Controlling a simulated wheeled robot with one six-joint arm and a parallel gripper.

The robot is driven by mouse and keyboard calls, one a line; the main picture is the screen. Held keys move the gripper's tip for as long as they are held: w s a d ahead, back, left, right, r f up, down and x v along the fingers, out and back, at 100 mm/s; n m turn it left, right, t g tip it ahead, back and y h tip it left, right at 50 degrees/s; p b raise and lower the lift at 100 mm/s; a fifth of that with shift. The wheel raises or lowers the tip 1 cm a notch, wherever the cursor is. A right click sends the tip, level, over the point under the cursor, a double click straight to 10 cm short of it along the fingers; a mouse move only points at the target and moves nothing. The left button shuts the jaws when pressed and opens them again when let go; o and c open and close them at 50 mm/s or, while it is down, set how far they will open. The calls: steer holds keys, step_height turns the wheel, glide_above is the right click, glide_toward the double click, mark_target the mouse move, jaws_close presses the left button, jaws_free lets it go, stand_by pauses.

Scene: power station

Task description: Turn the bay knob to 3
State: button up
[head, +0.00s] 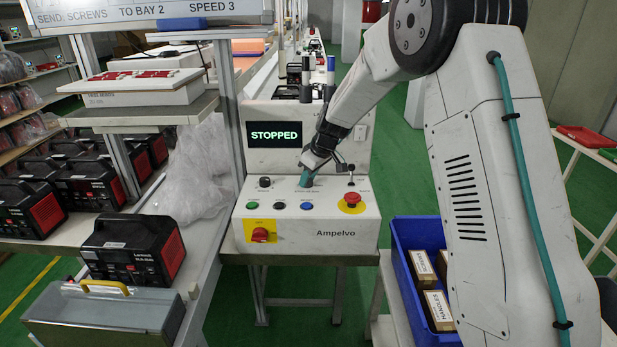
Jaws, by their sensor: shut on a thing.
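The white control console labelled Ampelvo (340,215) stands ahead, with a display (275,134) reading STOPPED. My gripper (306,181) reaches down to the middle of the sloped panel. It is shut on a knob there, which the fingers hide; the pointer and scale cannot be read. A black knob (265,182) sits to its left and a small black switch (351,181) to its right. The small labels are too blurred to tell which is which.
A red mushroom button (352,199) is close right of my gripper. Green (279,205) and blue (306,206) buttons lie in front, with a red rotary switch (260,235) below. A blue crate (398,232) with boxes stands at right; black-red units (135,250) fill the left shelves.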

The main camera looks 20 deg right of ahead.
mark_target(318, 189)
steer(key=shift+n, duration=0.4)
steer(key=o, duration=1)
steer(key=shift+c, duration=0.2)
steer(key=shift+r, duration=0.1)
steer(key=v, duration=0.7)
steer(key=shift+d+r, duration=0.15)
steer(key=shift+r, duration=0.1)
steer(key=shift+s, duration=0.1)
